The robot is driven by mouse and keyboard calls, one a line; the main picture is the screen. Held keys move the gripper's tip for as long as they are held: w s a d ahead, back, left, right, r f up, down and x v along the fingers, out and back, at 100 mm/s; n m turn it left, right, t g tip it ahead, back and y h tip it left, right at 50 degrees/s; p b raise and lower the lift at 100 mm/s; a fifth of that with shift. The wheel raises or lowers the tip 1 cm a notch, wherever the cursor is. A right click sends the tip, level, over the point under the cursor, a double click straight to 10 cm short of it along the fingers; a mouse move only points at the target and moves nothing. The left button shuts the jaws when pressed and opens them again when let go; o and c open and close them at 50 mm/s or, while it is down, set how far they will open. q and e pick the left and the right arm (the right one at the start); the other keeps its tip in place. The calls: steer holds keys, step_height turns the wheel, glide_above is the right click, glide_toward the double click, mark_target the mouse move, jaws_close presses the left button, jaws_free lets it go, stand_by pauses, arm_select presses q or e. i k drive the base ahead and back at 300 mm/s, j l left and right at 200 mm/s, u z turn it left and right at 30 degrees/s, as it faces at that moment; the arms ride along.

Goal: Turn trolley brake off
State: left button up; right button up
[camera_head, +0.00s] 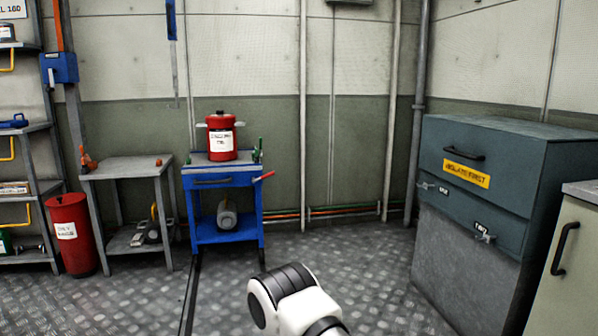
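A blue trolley (222,178) stands against the far wall, left of the middle. It has a drawer with a dark handle and an open lower shelf. A red-tipped lever (264,176) sticks out to the right from its upper right side; I cannot tell for sure whether it is the brake. A red lidded can (221,137) with a white label stands on the trolley top. A white and black link of one of my arms shows at the bottom middle, well short of the trolley. Neither of my grippers is in view.
A grey table (128,167) stands just left of the trolley, with a red bin (72,235) and shelves further left. A blue-grey cabinet (470,235) and a pale cabinet (566,255) stand at the right. The metal floor (345,262) between is clear.

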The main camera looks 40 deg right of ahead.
mark_target(253, 179)
steer(key=i+l+z, duration=0.25)
steer(key=i+z, duration=0.2)
steer(key=i, duration=0.15)
steer(key=i+z, duration=0.45)
steer(key=i, duration=0.2)
steer(key=i+j+z, duration=0.15)
steer(key=i+z, duration=0.35)
steer(key=i, duration=0.1)
